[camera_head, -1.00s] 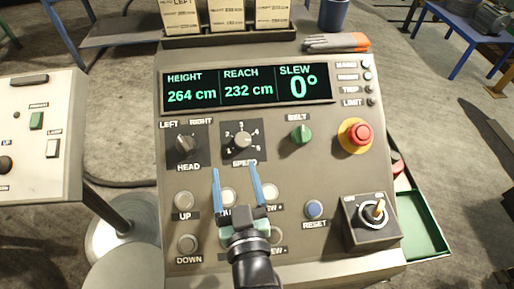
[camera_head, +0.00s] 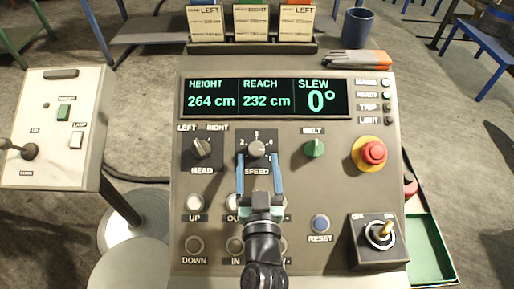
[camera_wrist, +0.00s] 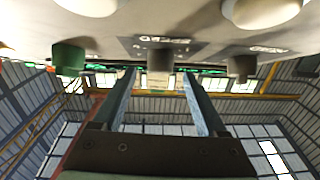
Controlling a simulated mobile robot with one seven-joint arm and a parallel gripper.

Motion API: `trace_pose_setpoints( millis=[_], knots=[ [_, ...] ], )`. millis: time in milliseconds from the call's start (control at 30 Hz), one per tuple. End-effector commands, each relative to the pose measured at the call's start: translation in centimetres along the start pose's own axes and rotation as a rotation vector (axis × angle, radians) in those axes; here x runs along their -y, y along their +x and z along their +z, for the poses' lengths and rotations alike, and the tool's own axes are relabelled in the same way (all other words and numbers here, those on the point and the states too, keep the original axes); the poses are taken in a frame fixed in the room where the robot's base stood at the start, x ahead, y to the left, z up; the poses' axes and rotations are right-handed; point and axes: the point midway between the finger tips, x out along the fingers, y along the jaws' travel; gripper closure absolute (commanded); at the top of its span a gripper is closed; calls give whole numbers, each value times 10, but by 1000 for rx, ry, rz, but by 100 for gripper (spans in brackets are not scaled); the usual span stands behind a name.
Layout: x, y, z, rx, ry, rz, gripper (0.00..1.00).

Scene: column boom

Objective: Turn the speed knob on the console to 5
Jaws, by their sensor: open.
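The speed knob (camera_head: 257,149) is a dark round knob with a pale face on a black numbered dial, above the SPEED label on the console (camera_head: 345,215). Its pointer is too small to read against the numbers. My gripper (camera_head: 258,164) is open, its two blue fingers reaching up the panel to either side of the dial's lower part. In the wrist view the speed knob (camera_wrist: 160,78) shows between the fingers of my gripper (camera_wrist: 158,74). I cannot tell whether they touch it.
The head knob (camera_head: 202,147) is at left and the green belt knob (camera_head: 314,148) at right. A red stop button (camera_head: 373,153), blue reset button (camera_head: 320,223) and toggle box (camera_head: 371,247) lie farther right. The display (camera_head: 265,97) reads height 264 cm, reach 232 cm, slew 0°.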

Motion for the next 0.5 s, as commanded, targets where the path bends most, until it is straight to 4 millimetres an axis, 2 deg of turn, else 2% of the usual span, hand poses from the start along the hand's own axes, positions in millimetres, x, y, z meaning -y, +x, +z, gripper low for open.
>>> trace_pose_setpoints(
  millis=[33, 200, 500],
  knots=[
    [0, 9, -3, -2, 1, -1, 25],
    [1, 26, -1, -1, 1, -1, 25],
    [1, 33, 0, 0, 0, -1, 25]
  ],
)
